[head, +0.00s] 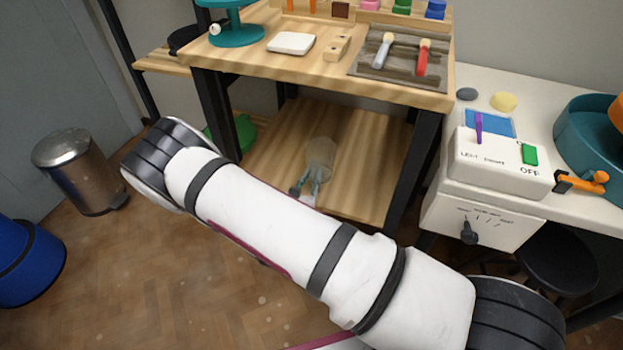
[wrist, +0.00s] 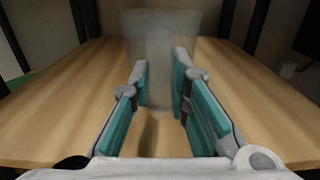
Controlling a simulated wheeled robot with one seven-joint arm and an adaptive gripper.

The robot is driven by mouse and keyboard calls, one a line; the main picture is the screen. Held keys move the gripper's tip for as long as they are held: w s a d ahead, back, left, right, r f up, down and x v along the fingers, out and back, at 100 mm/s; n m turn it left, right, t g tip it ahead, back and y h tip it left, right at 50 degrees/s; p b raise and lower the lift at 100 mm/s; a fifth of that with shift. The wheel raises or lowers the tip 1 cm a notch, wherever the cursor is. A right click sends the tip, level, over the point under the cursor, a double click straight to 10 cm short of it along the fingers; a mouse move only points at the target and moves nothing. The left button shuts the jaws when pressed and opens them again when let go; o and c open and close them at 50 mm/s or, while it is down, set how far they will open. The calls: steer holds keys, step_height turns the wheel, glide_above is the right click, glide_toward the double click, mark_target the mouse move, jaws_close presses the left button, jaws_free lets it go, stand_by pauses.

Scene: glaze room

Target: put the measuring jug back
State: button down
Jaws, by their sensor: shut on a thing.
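The measuring jug (head: 321,152) is a clear, greyish see-through vessel over the lower wooden shelf (head: 370,150) of the workbench. My gripper (head: 311,180) reaches in at the shelf's front, its teal-padded fingers shut on the jug. In the wrist view the jug (wrist: 160,40) stands upright between the two fingers (wrist: 162,72), with the shelf boards (wrist: 260,105) around it. I cannot tell whether its base touches the shelf. My arm hides part of the shelf's front left.
Dark bench legs (head: 405,170) flank the shelf opening, and the benchtop (head: 270,65) overhangs it. A green object (head: 243,131) is at the shelf's left. A metal bin (head: 80,170) and blue tub (head: 28,262) stand left. A white control box (head: 497,160) sits right. The shelf's right side is clear.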

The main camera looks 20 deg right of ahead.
steer(key=shift+f, duration=0.1)
steer(key=c, duration=1.5)
jaws_free()
